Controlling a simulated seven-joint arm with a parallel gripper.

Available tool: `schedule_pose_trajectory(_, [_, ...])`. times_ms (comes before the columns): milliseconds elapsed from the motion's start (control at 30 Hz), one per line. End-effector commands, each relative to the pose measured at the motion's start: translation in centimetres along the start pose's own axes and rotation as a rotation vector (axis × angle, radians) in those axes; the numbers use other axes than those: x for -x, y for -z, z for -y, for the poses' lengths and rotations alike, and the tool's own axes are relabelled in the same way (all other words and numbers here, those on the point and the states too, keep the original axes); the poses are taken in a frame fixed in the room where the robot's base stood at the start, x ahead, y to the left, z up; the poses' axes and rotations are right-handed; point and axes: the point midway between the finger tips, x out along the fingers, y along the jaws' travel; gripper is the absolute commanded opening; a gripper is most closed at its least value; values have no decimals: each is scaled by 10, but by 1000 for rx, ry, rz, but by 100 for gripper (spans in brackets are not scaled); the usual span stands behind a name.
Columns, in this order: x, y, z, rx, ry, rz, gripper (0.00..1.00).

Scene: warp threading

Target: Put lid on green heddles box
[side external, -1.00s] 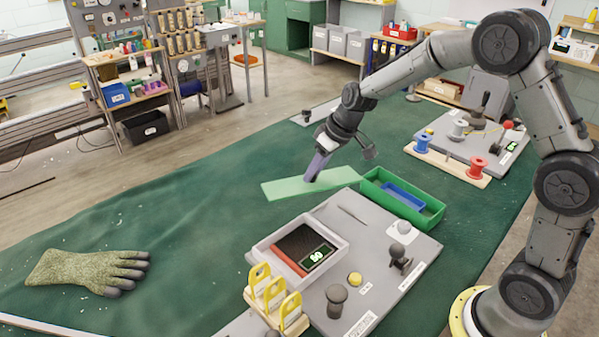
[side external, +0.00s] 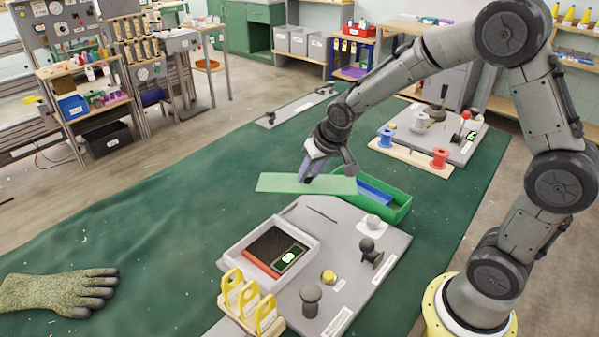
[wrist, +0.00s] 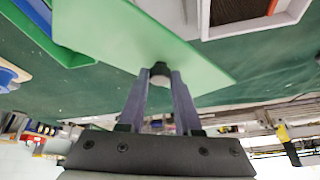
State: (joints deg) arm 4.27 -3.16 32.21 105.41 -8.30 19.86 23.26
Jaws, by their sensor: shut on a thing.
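My gripper (side external: 309,172) is shut on a flat light-green lid (side external: 278,183) and holds it up in the air. The green box (side external: 398,211) is open and stands just right of the lid, with a blue piece (side external: 373,194) inside. In the side view the lid's right end overlaps the box's left part, which is hidden. I cannot tell the height between lid and box.
A grey board (side external: 385,262) in front holds a tray (side external: 312,243), dark knobs (side external: 311,296) and a yellow button. Yellow holders (side external: 250,303) stand at its left front. A glove (side external: 60,292) lies at the far left. Spools (side external: 439,157) stand behind right. The cloth's middle left is clear.

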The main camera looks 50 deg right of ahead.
Motion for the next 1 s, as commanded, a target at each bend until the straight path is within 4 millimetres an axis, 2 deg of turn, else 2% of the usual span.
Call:
schedule_pose_trajectory(267, [-1, 0, -49, -245, -136, -41, 0])
schedule_pose_trajectory(367, [0, 0, -77, -364, -206, -60, 0])
schedule_pose_trajectory(500, [9, 1, -132, -541, -318, -91, 0])
schedule_pose_trajectory(633, [18, -2, -169, -576, -358, -109, 0])
schedule_pose_trajectory(767, [24, -6, -186, -579, -386, -127, 0])
schedule_pose_trajectory(1000, [18, -9, -188, -577, -401, -136, 0])
